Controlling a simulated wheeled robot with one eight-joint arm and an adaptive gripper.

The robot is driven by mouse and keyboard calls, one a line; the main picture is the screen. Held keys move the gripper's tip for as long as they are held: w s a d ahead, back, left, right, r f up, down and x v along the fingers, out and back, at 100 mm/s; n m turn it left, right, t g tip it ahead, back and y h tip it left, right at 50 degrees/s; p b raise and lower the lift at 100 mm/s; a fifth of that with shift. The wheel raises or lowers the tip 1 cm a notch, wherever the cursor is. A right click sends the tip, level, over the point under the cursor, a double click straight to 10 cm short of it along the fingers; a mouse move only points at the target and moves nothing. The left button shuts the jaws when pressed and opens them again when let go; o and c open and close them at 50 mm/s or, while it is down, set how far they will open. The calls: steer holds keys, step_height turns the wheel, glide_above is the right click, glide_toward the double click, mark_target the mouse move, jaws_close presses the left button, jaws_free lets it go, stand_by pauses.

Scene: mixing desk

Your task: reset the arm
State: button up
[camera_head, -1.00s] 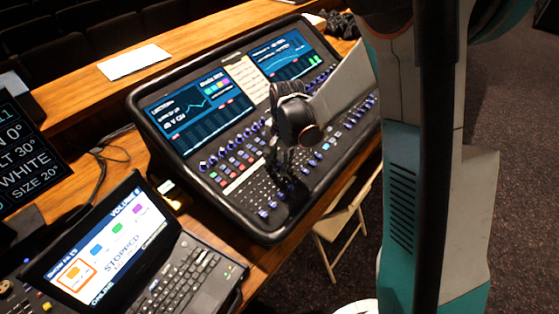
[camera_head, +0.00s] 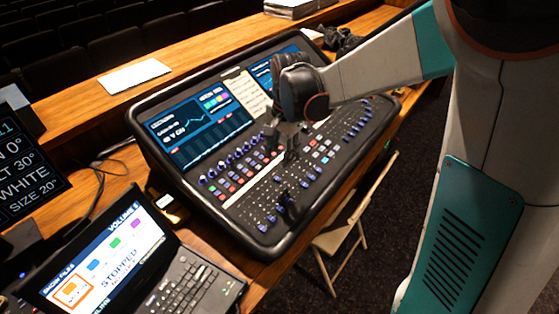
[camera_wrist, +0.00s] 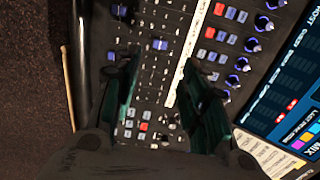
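My gripper (camera_head: 283,142) hangs over the control surface of the black mixing desk (camera_head: 240,228). In the wrist view, its two dark fingers stand well apart, so my gripper (camera_wrist: 156,70) is open. Only the desk's faders, buttons and knobs show between the fingers, and nothing is held. Whether the fingertips touch the desk cannot be told. My wrist hides part of the desk's right screen in the head view.
A laptop-like console (camera_head: 110,255) with a lit screen stands at the lower left. A dark text display (camera_head: 25,155) is at the left edge. White paper (camera_head: 134,75) lies on the wooden ledge. A folding chair (camera_head: 340,235) stands below the desk's right side.

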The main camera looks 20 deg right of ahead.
steer(key=shift+r, duration=0.65)
steer(key=s+d+r+n+t+b, duration=0.1)
steer(key=s+n, duration=0.4)
steer(key=s, duration=0.5)
steer(key=s+d+r+n+t+b, duration=0.1)
steer(key=s+r+n+t, duration=0.4)
steer(key=s, duration=0.5)
steer(key=shift+d+r+n+h, duration=0.4)
steer(key=shift+d, duration=0.45)
